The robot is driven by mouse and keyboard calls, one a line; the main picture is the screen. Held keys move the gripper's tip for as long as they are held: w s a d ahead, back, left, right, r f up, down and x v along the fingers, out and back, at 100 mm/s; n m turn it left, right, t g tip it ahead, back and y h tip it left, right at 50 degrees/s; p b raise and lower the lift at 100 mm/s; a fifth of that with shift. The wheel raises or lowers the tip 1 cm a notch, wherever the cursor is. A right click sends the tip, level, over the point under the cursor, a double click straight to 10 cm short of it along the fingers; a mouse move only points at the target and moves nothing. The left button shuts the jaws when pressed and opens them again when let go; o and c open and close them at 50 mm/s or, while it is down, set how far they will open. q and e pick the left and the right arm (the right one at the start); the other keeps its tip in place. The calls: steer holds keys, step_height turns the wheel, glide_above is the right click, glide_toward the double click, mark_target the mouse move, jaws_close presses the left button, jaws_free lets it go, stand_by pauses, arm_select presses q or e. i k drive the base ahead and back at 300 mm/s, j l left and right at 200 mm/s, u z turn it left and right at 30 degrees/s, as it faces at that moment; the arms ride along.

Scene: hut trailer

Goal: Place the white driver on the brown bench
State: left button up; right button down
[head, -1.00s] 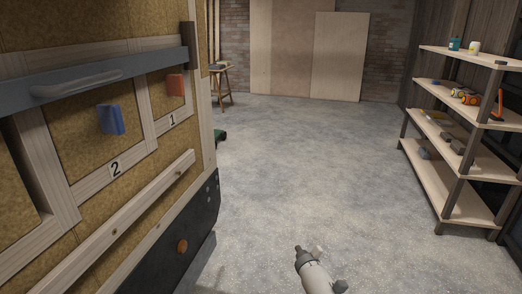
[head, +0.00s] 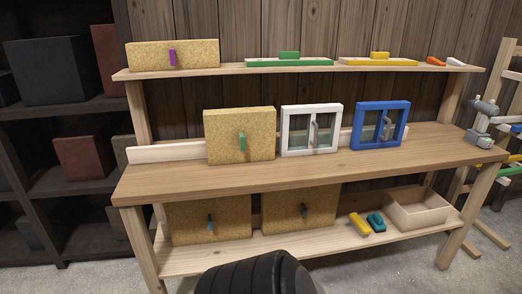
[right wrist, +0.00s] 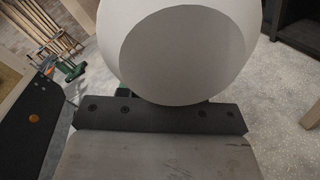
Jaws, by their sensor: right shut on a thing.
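The brown bench (head: 300,174) is a wooden workbench along the plank wall in the head view, with an upper shelf and a lower shelf. In the right wrist view, a large white rounded thing (right wrist: 180,45), which looks like the white driver seen close up, is in my right gripper (right wrist: 160,116). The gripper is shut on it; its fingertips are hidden. The right gripper is not in the head view, and the held thing is away from the bench. My left gripper is in neither view.
On the benchtop stand a cork panel (head: 240,135), a white-framed window (head: 311,107) and a blue-framed window (head: 381,103), with a grey tool (head: 484,108) at the right end. The front strip is bare. Dark shelving (head: 62,185) stands left.

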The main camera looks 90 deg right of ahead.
mark_target(448, 145)
steer(key=k+l+z, duration=0.25)
steer(key=z, duration=0.15)
steer(key=k+l+z, duration=0.2)
steer(key=z, duration=0.15)
steer(key=k+l+z, duration=0.1)
steer(key=l+z, duration=0.3)
steer(key=k+l+z, duration=0.1)
steer(key=l+z, duration=0.25)
steer(key=k+l+z, duration=0.1)
steer(key=l+z, duration=0.2)
steer(key=l, duration=0.8)
steer(key=l+z, duration=0.25)
steer(key=l, duration=0.85)
